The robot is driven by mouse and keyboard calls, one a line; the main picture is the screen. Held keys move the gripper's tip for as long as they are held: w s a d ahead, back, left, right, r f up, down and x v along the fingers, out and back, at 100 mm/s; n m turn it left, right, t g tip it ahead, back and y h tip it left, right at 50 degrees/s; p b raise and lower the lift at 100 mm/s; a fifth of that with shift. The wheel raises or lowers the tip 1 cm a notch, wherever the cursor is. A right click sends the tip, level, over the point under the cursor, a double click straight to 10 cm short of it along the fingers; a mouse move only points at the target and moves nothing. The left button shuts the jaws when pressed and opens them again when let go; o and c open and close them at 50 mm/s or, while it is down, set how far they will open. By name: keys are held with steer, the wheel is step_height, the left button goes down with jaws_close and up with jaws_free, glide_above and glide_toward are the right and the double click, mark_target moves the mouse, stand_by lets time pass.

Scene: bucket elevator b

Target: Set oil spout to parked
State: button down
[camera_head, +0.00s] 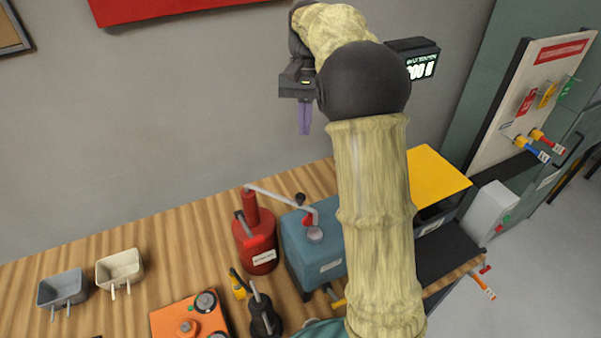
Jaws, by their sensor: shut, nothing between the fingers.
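A red oil can (258,243) with a side handle stands on the wooden bench. A thin grey spout (275,195) runs from its top to the right, over a blue-grey box (313,258). The spout's end dips beside a red part near a round fitting (314,235) on the box top; whether they touch I cannot tell. A black knob (299,199) shows at the spout's outer part. My gripper (304,132), with purple fingers, is shut and empty, pointing down in the air well above the spout.
An orange box with knobs (188,318), a black hand tool (263,316) and a small yellow bottle (238,286) stand in front. Two bins (119,266) (61,288) sit at left. My arm hides part of the bench right of the blue-grey box.

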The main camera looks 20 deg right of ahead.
steer(key=s+a+f+p, duration=0.2)
steer(key=s+f+p, duration=0.2)
steer(key=f, duration=0.6)
steer(key=shift+s+a, duration=0.2)
steer(key=shift+s, duration=1.05)
steer(key=shift+f, duration=0.15)
